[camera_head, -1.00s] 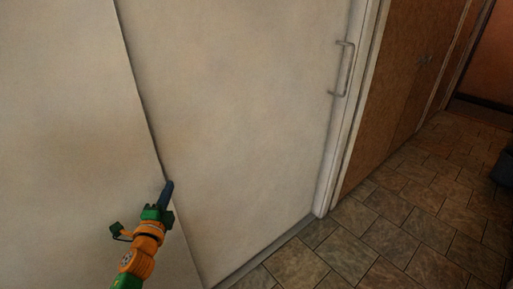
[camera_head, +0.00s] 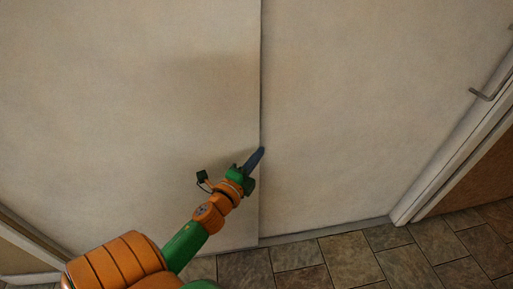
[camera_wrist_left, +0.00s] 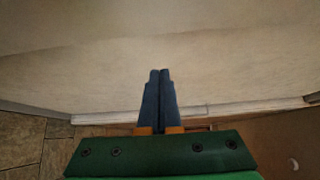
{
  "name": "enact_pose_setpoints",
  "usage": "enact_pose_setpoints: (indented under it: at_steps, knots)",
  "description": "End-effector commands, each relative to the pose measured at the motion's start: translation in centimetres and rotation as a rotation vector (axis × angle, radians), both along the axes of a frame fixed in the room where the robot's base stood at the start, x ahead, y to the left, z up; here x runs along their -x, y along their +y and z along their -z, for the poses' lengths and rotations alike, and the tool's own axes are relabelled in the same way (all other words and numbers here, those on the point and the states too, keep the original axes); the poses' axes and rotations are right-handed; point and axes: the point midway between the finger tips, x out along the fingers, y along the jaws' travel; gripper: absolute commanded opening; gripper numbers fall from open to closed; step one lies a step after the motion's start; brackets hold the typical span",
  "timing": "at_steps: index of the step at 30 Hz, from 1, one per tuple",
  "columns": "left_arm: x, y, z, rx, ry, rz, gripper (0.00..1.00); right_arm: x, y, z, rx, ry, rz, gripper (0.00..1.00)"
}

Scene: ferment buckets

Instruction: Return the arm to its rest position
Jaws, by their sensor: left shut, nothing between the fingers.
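My left arm (camera_head: 185,245), orange and green, reaches in from the lower left of the head view. My left gripper (camera_head: 257,156) is shut and empty, with its dark blue fingers pointing up and to the right. In the head view its tips overlap the vertical edge between two pale sliding door panels; I cannot tell whether they touch. In the left wrist view the two fingers (camera_wrist_left: 159,75) lie together with nothing between them, in front of a pale surface. My right gripper is not in view.
The left pale panel (camera_head: 120,90) overlaps the right pale panel (camera_head: 370,110). A metal handle (camera_head: 490,88) sits at the far right. A brown panel (camera_head: 480,180) stands beyond the white frame. Tiled floor (camera_head: 350,260) is clear along the bottom.

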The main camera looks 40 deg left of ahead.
Motion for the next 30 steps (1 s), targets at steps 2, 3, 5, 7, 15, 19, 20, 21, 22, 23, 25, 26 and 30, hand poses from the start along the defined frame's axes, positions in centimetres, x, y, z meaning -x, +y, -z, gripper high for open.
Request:
enact_pose_setpoints:
  at_steps: [2, 3, 5, 7, 15, 19, 20, 21, 22, 23, 25, 26, 30]
  knots:
    - [0.6, -0.1, 0.0, -0.001, 0.0, 0.0, 0.0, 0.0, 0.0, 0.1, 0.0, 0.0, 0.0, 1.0]
    - [0.8, -0.2, 0.0, -0.001, 0.0, 0.0, 0.0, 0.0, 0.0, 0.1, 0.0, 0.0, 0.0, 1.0]
    - [0.9, -0.2, 0.0, -0.001, 0.0, 0.0, 0.0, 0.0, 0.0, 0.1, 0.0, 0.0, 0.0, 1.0]
    - [0.9, -0.1, 0.5, 0.018, 0.014, -0.003, 0.0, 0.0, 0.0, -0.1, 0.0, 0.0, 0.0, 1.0]
    - [8.0, -3.3, 20.5, 0.649, 0.499, -0.199, 0.0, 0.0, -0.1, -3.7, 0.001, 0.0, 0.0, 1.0]
    - [17.6, -7.7, 29.2, 0.948, 0.777, -0.418, 0.0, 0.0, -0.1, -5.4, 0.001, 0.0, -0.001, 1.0]
    - [20.0, -8.7, 30.5, 1.0, 0.833, -0.475, 0.0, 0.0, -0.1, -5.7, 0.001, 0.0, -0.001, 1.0]
    - [23.1, -9.8, 31.9, 1.054, 0.899, -0.549, 0.0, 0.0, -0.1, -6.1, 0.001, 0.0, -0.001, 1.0]
    - [25.2, -10.5, 32.6, 1.088, 0.943, -0.601, 0.0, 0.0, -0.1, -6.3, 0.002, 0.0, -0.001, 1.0]
    - [27.1, -11.2, 33.2, 1.116, 0.98, -0.651, 0.0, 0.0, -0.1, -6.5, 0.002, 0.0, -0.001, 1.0]
    - [30.8, -12.2, 34.0, 1.156, 1.046, -0.748, 0.0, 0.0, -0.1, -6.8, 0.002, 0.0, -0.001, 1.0]
    - [31.9, -12.5, 34.2, 1.167, 1.066, -0.779, 0.0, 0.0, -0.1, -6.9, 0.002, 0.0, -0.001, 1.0]
    - [34.3, -13.1, 34.6, 1.187, 1.104, -0.846, 0.0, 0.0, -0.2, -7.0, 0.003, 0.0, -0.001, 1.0]
